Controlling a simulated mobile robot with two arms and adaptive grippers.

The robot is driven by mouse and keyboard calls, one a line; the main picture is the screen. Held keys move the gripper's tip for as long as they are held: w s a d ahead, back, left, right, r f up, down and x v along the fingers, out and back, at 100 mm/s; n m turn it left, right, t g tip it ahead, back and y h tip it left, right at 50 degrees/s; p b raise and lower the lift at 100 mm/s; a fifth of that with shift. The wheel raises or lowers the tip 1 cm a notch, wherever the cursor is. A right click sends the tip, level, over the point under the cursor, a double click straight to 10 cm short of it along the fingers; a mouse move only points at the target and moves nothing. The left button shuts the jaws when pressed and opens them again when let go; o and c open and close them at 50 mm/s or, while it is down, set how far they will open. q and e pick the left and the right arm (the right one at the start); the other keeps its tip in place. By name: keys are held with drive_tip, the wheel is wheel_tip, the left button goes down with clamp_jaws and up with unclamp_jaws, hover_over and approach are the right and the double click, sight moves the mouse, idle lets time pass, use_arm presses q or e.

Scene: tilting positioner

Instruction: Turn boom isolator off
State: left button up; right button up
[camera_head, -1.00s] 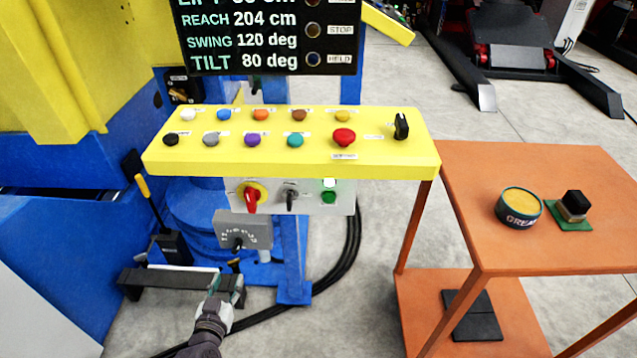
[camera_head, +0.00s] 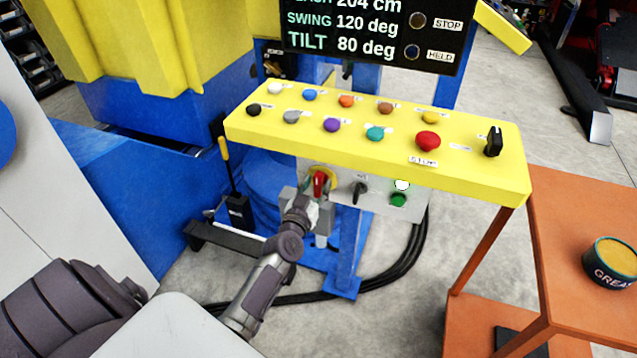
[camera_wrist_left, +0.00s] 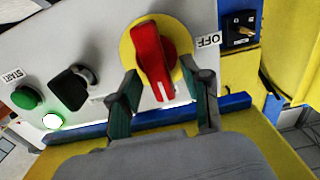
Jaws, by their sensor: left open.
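A red rotary handle on a yellow disc (camera_head: 321,182) is on the grey panel under the yellow console. In the left wrist view the red handle (camera_wrist_left: 153,62) points toward my gripper, with an "OFF" label to the right of the disc. My left gripper (camera_head: 310,198) is in front of the handle in the head view. The left wrist view shows its two fingers (camera_wrist_left: 163,105) open, one on each side of the handle's end, with gaps visible. The handle's lower part is partly hidden by the gripper in the head view. My right gripper is not in view.
A black rotary switch (camera_head: 359,191), a lit white lamp (camera_head: 402,185) and a green button (camera_head: 398,200) sit right of the handle. The yellow console (camera_head: 380,152) overhangs the panel. An orange table (camera_head: 560,250) with a grease tin (camera_head: 611,262) stands at right.

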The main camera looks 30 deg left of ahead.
use_arm(q)
drive_tip(key=shift+x, duration=0.8)
clamp_jaws()
